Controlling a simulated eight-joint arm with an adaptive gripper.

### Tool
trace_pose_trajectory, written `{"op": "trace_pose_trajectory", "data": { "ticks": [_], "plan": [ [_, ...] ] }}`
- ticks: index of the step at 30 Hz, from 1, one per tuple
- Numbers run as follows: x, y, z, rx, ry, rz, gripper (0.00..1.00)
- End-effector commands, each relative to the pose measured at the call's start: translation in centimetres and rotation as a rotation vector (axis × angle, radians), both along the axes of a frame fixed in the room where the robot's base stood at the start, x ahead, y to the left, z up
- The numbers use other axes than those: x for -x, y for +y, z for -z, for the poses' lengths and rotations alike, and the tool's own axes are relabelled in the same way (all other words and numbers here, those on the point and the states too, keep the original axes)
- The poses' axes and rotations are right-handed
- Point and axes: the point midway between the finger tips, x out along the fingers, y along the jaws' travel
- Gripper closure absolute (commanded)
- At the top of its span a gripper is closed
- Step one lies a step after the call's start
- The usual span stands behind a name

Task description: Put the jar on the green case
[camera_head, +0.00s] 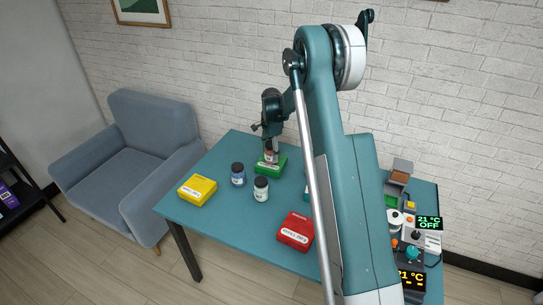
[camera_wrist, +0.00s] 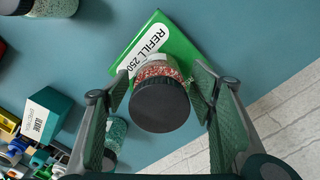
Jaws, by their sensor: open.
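A jar with a dark lid and red-and-white contents (camera_wrist: 162,72) is between the fingers of my gripper (camera_wrist: 163,88) in the wrist view. The fingers are open, one on each side of it. The same jar (camera_head: 271,155) appears upright on top of the green case (camera_head: 268,171) in the head view. In the wrist view the green case (camera_wrist: 180,45) lies under the jar, its white label partly covered; the exact contact is hidden. My gripper (camera_head: 270,146) is small in the head view, right at the jar.
Two other jars, one blue-labelled (camera_head: 238,177) and one white-labelled (camera_head: 261,192), stand in front of the green case. A yellow case (camera_head: 197,190) lies left and a red case (camera_head: 295,231) nearer. Equipment (camera_head: 412,250) crowds the right end. The blue table's (camera_head: 225,225) front left is clear.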

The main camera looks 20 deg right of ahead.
Motion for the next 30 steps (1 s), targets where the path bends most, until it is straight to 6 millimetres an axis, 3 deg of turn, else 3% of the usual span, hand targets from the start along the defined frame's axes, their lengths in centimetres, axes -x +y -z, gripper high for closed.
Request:
{"op": "trace_pose_trajectory", "data": {
  "ticks": [12,18,30],
  "plan": [
    [0.0,0.0,-6.7,0.000,0.000,0.000,0.45],
    [0.0,0.0,-9.1,0.000,0.000,0.000,0.45],
    [0.0,0.0,-10.2,0.000,0.000,0.000,0.45]
  ]
}}
